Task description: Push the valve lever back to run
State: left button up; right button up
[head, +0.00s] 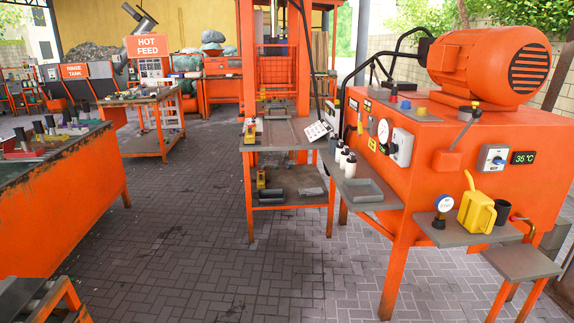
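A lever (465,128) with a thin grey rod and a small knob stands on an orange block (447,160) on the front of the orange machine (425,175) at the right. The rod tilts up and to the right. It looks like the valve lever, but I can read no run mark beside it. A small red handle (520,218) sticks out at the machine's lower right, beside a dark cup (503,212). Neither of my grippers shows in the head view, and nothing touches the lever.
A small stool (521,262) stands at the right front. A shelf with white bottles (347,163) juts out leftward. The paved floor (200,240) is clear in the middle.

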aim_at(372, 66)
jog(key=i+z, duration=0.25)
jog(key=i, duration=0.25)
jog(key=i+j+z, duration=0.25)
jog(key=i, duration=0.25)
jog(key=i+j+z, duration=0.25)
jog(key=i, duration=0.25)
jog(key=i+j+z, duration=0.3)
jog(key=i, duration=0.15)
jog(key=i+j+z, duration=0.45)
jog(key=i, duration=0.35)
jog(key=i+j+z, duration=0.5)
jog(key=i+j, duration=0.2)
